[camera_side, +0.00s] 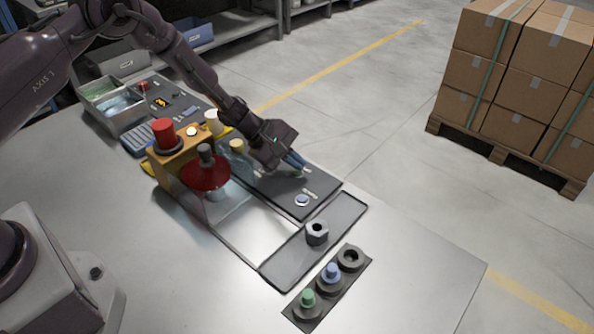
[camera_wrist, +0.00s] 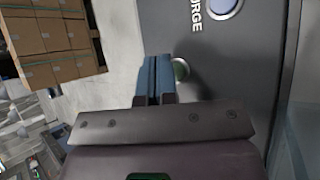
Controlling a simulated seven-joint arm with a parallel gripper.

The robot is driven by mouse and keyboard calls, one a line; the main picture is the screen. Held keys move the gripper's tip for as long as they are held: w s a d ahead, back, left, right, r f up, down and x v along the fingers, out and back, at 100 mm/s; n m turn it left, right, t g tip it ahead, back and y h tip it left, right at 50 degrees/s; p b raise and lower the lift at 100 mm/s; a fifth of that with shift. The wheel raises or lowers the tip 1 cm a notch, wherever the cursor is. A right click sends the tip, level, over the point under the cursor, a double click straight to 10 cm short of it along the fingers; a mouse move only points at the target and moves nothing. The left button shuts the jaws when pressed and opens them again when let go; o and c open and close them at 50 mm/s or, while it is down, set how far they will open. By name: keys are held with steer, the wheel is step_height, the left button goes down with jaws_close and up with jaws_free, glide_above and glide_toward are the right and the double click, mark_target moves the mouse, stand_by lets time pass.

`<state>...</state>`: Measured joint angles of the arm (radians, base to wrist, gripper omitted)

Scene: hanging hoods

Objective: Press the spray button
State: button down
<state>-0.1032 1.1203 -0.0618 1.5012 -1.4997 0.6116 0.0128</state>
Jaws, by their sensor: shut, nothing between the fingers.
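A dark control panel (camera_side: 285,192) lies flat on the table, and it fills much of the right of the wrist view (camera_wrist: 245,60). A green button (camera_wrist: 181,70) on it is partly hidden by my fingers. A pale blue round button (camera_side: 302,201) sits nearer the panel's front end; in the wrist view (camera_wrist: 224,7) the letters "URGE" show beside it. No label reading spray is legible. My gripper (camera_side: 299,168) is shut and empty, its blue fingertips pointing down at the green button. In the wrist view the fingertips (camera_wrist: 153,62) appear just left of that button; contact cannot be told.
A hood with a red disc (camera_side: 205,173) and clear walls stands left of the panel. Boxes on a pallet (camera_side: 520,80) stand away from the table.

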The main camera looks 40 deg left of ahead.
mark_target(295, 174)
steer(key=shift+r, duration=0.25)
steer(key=shift+r, duration=2.5)
steer(key=shift+r, duration=0.2)
steer(key=s+r+m+g+y, duration=0.1)
steer(key=s+r+m, duration=0.5)
steer(key=r, duration=0.5)
steer(key=s+r+m+y, duration=0.1)
steer(key=s+r+m, duration=0.3)
steer(key=s+r, duration=0.5)
steer(key=s+a+r+m+y, duration=0.2)
steer(key=s+a+r+m, duration=0.1)
steer(key=s, duration=0.6)
steer(key=s+a+r+m+t+y, duration=0.1)
steer(key=s+a+r+m+y, duration=0.2)
steer(key=s, duration=0.6)
steer(key=shift+a, duration=0.65)
